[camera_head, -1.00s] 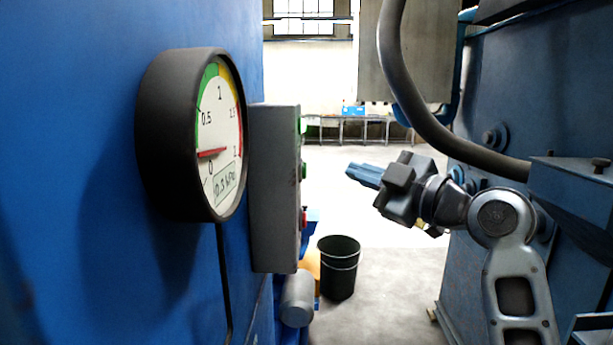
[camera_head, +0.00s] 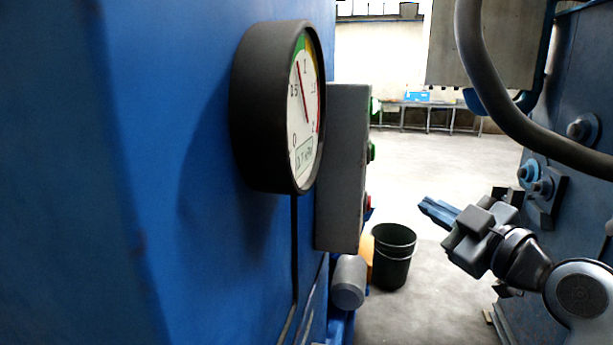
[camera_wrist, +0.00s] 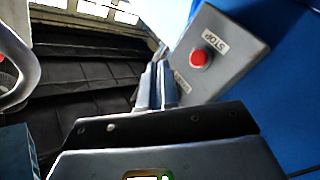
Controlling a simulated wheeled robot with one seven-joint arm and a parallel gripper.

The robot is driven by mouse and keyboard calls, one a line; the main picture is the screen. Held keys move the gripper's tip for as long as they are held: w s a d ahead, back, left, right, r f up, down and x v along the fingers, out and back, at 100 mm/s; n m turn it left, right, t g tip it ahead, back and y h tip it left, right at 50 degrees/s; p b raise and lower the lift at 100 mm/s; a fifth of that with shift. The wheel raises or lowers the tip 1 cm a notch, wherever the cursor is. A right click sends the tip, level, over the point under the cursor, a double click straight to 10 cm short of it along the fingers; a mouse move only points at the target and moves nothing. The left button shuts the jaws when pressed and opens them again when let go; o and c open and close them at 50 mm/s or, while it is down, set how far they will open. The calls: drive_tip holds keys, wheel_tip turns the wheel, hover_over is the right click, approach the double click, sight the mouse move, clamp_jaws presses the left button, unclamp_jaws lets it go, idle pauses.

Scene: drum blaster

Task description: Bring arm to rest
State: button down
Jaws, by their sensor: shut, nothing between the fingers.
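My gripper (camera_head: 424,205) is at the right of the head view, in the gap between the blue wall and the machine on the right. Its blue fingers are together and empty, pointing left toward the grey control box (camera_head: 343,165). In the wrist view the shut fingers (camera_wrist: 158,75) point up the picture. The control box there (camera_wrist: 228,52) shows a red button (camera_wrist: 201,57) with a STOP label, right of the fingertips. The fingers look apart from the box. A round black-rimmed gauge (camera_head: 305,105) hangs on the blue wall, its red needle pointing up.
The blue wall (camera_head: 60,150) fills the left. A dark bucket (camera_head: 393,255) stands on the floor below the gripper. A thick dark hose (camera_head: 500,115) hangs across the right, above my arm. Open floor (camera_head: 440,155) lies behind, with tables at the far wall.

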drive_tip(key=s+f+m+g+h, duration=0.1)
drive_tip(key=s+f+m+h, duration=0.65)
drive_tip(key=s+f, duration=1.35)
drive_tip(key=s+a+r+m+g+y, duration=0.1)
drive_tip(key=s+m, duration=0.3)
drive_tip(key=s, duration=2.1)
drive_tip(key=shift+a+r, duration=0.25)
drive_tip(key=shift+a, duration=0.1)
drive_tip(key=shift+s, duration=0.1)
